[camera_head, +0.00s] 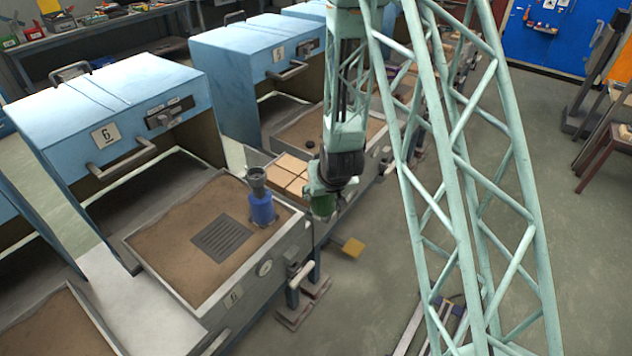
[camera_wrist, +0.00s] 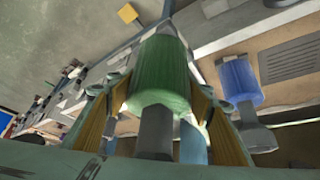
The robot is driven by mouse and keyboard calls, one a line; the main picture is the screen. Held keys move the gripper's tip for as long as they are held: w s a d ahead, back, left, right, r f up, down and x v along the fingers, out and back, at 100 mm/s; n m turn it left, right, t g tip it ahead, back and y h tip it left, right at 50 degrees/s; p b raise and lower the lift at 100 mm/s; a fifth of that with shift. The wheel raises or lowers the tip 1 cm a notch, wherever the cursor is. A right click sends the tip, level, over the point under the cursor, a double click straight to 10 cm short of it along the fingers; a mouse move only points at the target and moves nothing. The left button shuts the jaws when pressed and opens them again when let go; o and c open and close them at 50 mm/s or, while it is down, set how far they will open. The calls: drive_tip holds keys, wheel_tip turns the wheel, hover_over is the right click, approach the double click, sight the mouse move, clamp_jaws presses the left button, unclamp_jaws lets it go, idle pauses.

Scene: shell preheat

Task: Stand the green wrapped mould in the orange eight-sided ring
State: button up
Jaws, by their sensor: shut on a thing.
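My gripper (camera_wrist: 165,108) is shut on the green wrapped mould (camera_wrist: 160,72), with its fingers on either side of it. In the wrist view the green wrap is plain, and a grey stem shows on the near side. In the head view the mould (camera_head: 322,207) is a small green patch below my gripper (camera_head: 325,190), partly hidden by it. It is held in the air near the front edge of the sand tray numbered 6. I cannot make out an orange eight-sided ring in either view.
A blue wrapped mould (camera_head: 262,208) with a grey cup top stands in the sand tray (camera_head: 170,245), beside a dark grate (camera_head: 226,237). Tan blocks (camera_head: 290,172) lie behind my gripper. A blue hood (camera_head: 115,120) rises behind the tray.

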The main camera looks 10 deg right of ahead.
sight(327, 196)
drive_tip(key=shift+s+d+r+p, duration=0.1)
drive_tip(key=shift+s+r+p, duration=0.15)
drive_tip(key=shift+s, duration=0.35)
drive_tip(key=shift+s+d+r+p, duration=0.1)
drive_tip(key=shift+s+r+p, duration=0.1)
drive_tip(key=shift+s+p, duration=0.3)
drive_tip(key=shift+s+r+p, duration=0.15)
drive_tip(key=shift+s+r, duration=0.05)
drive_tip(key=shift+s, duration=0.5)
drive_tip(key=shift+a, duration=0.15)
